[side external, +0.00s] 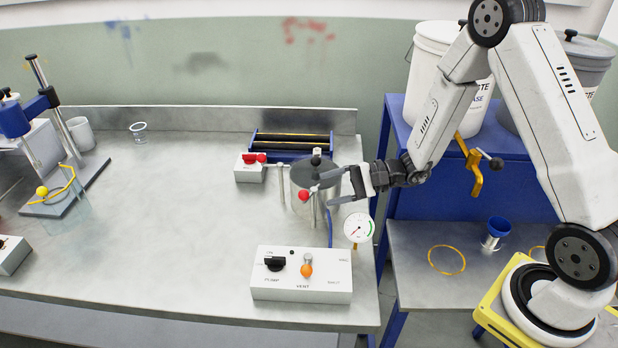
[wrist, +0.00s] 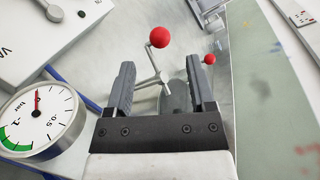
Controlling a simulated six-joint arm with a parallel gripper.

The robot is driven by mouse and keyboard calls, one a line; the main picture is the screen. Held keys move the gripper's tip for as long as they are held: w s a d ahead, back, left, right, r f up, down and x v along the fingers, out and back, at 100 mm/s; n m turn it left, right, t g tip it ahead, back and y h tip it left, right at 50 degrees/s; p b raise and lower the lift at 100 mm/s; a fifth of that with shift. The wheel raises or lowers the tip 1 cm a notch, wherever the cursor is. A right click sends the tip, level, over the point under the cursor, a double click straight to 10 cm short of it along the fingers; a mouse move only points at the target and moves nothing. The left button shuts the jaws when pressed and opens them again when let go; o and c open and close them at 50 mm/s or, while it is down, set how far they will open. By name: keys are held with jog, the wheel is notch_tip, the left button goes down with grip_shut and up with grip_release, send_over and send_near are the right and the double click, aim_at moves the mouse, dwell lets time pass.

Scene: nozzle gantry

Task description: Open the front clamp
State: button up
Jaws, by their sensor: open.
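A chamber with a dark round lid (side external: 312,170) stands near the right end of the bench. A clamp lever with a red ball (side external: 304,195) rises at its front side. In the wrist view, a red ball (wrist: 159,37) tops a thin metal clamp lever (wrist: 153,79), seen between and beyond my finger tips. A smaller red ball (wrist: 209,59) shows farther off, by the right finger. My gripper (side external: 327,187) is open at the chamber's right side; its two fingers (wrist: 160,70) also show in the wrist view. They appear to hold nothing. My fingers hide part of the chamber.
A pressure gauge (side external: 359,228) sits close below my gripper. A white control box (side external: 301,282) with black and orange knobs stands in front. A small box with a red handle (side external: 250,167) and a blue-framed rack (side external: 291,143) lie behind. The bench middle (side external: 170,210) is clear.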

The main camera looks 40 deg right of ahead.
aim_at(304, 195)
jog(key=shift+x, duration=3.35)
grip_shut()
